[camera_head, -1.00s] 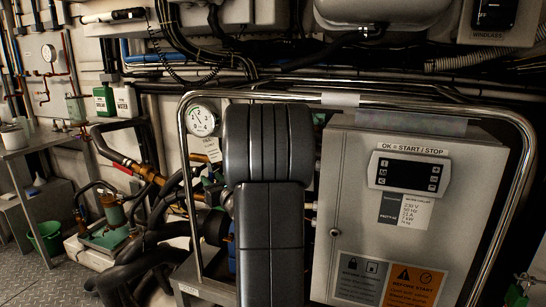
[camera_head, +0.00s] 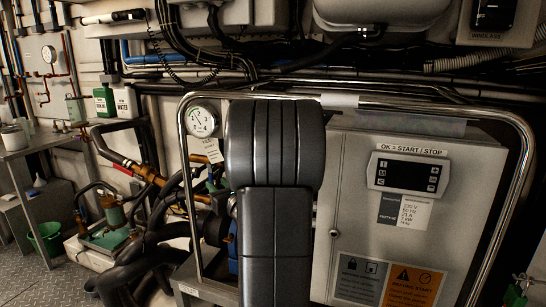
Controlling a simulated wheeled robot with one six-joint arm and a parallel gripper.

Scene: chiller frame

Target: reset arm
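My dark grey arm (camera_head: 276,200) stands upright in the middle of the head view, in front of the chiller frame. Its rounded upper link covers part of the space between the gauge and the control box. My gripper does not show in this view, so its state and anything it might hold are hidden. The chiller frame's chrome tube (camera_head: 430,105) loops around a grey control box (camera_head: 345,190) with a dark keypad panel (camera_head: 407,176) labelled "OK = START / STOP".
A round pressure gauge (camera_head: 201,122) sits at the frame's upper left. Dark hoses (camera_head: 130,270) and a green pump (camera_head: 108,235) lie at lower left. A metal bench (camera_head: 45,140) with bottles stands at far left. Bare floor (camera_head: 30,280) shows at lower left.

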